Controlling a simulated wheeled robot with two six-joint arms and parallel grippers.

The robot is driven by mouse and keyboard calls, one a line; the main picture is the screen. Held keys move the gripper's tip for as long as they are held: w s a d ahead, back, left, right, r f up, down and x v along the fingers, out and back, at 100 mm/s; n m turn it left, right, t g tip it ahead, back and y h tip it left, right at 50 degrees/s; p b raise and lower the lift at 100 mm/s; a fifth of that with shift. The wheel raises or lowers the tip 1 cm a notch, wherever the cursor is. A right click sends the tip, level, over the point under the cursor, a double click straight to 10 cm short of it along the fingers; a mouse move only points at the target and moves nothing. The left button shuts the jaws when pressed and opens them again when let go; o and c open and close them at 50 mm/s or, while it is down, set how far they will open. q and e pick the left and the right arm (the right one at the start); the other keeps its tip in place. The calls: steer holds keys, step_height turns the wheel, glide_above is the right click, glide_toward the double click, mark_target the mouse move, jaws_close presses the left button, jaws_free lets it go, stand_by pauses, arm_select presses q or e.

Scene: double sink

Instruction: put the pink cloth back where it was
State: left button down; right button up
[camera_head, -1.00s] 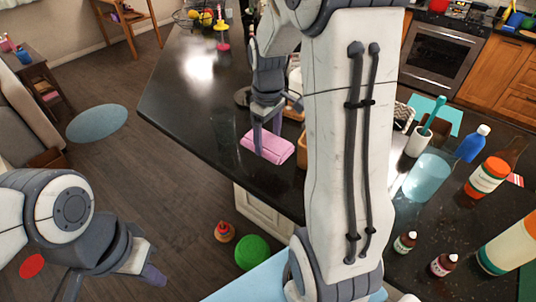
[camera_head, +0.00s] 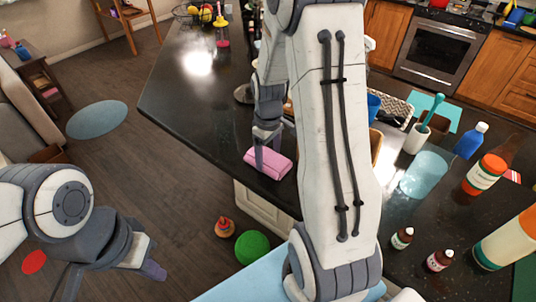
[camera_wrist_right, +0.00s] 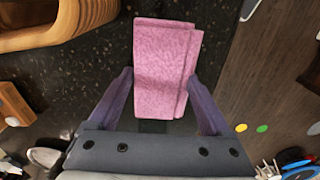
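The pink cloth (camera_head: 266,167) is a folded pad near the front edge of the dark counter. It also shows in the right wrist view (camera_wrist_right: 162,70). My right gripper (camera_head: 268,155) comes down on it from above, one finger on either side. In the right wrist view my right gripper (camera_wrist_right: 160,85) has its fingertips against the cloth's two sides. Whether the cloth rests on the counter or hangs just above it, I cannot tell. My left gripper (camera_head: 112,281) is apart from the counter at the lower left, fingers spread and empty.
The dark counter (camera_head: 190,105) is clear left of the cloth. A wooden holder (camera_wrist_right: 65,25) stands close by in the wrist view. Bottles, a white cup (camera_head: 416,139) and a translucent blue tumbler (camera_head: 424,175) stand at the right. A green ball (camera_head: 252,247) lies on the floor.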

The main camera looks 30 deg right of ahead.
mark_target(268, 157)
steer(key=shift+o, duration=0.7)
steer(key=shift+r, duration=0.5)
step_height(268, 157, up, 11)
steer(key=b, duration=0.2)
steer(key=s+a+n, duration=0.1)
steer(key=s+a, duration=0.2)
steer(key=a, duration=0.5)
steer(key=s+a+n, duration=0.1)
steer(key=s+a, duration=0.2)
steer(key=a, duration=0.5)
steer(key=s+a+f, duration=0.1)
steer(key=s+a, duration=0.3)
steer(key=s, duration=0.2)
steer(key=s+a+f+n+y, duration=0.1)
steer(key=s+a, duration=0.4)
steer(key=s, duration=0.2)
steer(key=shift+s, duration=0.25)
steer(key=shift+f, duration=0.1)
